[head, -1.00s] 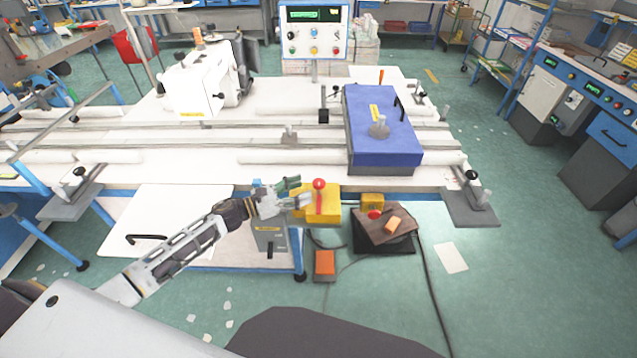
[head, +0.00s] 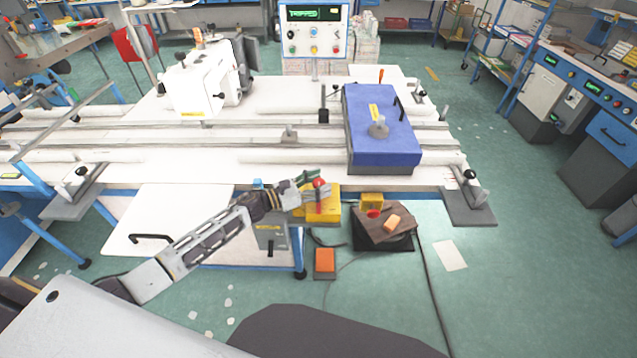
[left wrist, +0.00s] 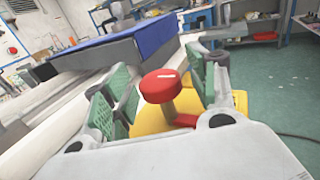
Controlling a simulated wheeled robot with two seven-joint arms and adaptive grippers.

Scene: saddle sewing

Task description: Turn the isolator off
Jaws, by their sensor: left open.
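The isolator is a yellow box (head: 325,205) at the table's front edge, with a red knob (head: 319,183) on top. My left gripper (head: 308,186) is at the knob, coming in from the left. In the left wrist view the red knob (left wrist: 160,86), with a white mark on its top and a red arm at its base, stands between the open green-padded fingers (left wrist: 162,92). The yellow box (left wrist: 150,121) shows below it. I cannot tell whether either finger touches the knob. My right gripper is not in view.
A blue box (head: 382,135) stands on the white table above the isolator. A grey box (head: 270,238) hangs below left. A cable runs over the green floor.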

